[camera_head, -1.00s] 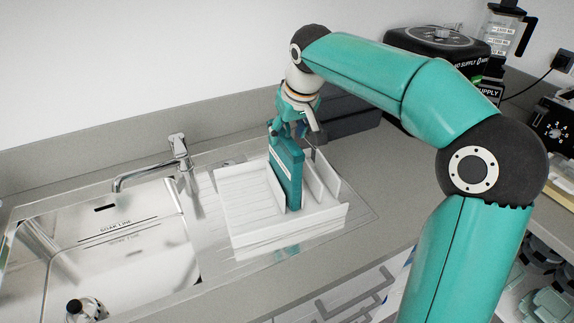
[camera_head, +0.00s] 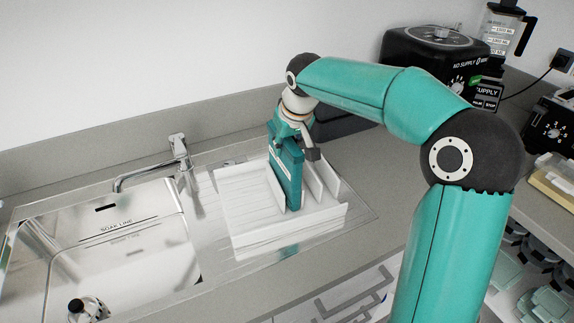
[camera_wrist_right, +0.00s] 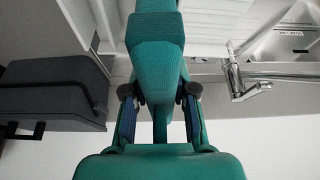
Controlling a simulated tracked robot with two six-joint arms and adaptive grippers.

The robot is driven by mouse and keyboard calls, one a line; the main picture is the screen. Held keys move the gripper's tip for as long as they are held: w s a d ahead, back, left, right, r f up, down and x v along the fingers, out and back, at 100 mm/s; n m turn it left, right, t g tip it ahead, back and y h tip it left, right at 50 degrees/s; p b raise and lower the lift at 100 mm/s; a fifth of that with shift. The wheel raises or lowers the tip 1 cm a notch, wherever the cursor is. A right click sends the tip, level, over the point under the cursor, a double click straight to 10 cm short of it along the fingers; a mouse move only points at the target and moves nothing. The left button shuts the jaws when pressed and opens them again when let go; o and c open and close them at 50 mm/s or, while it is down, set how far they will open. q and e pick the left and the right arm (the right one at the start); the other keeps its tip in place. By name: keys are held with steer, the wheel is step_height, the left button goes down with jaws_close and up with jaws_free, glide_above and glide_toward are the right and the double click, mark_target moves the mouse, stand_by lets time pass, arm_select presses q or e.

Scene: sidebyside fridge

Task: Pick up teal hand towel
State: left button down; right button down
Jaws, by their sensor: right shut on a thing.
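The teal hand towel (camera_head: 288,172) stands upright, folded, in a slot of the white rack (camera_head: 248,213) beside the sink. My right gripper (camera_head: 287,142) comes down on the towel's top end from above and behind. In the right wrist view, the towel (camera_wrist_right: 156,60) runs up the middle, and the fingertips of my right gripper (camera_wrist_right: 158,92) press on it from both sides. The towel's lower edge is still between the rack's dividers in the head view. My left gripper is not in view.
The sink (camera_head: 110,250) with its tap (camera_head: 150,172) lies left of the rack. A black appliance (camera_head: 436,58) and a glass jug (camera_head: 500,30) stand at the back right. A dark grey box (camera_wrist_right: 50,90) shows in the wrist view.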

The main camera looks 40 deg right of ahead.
steer(key=shift+r, duration=0.1)
stand_by(0.3)
steer(key=shift+r, duration=0.75)
step_height(320, 180, up, 18)
steer(key=p, duration=0.4)
steer(key=shift+r, duration=0.2)
steer(key=c, duration=1.7)
jaws_free()
steer(key=shift+c, duration=0.4)
steer(key=shift+f, duration=0.1)
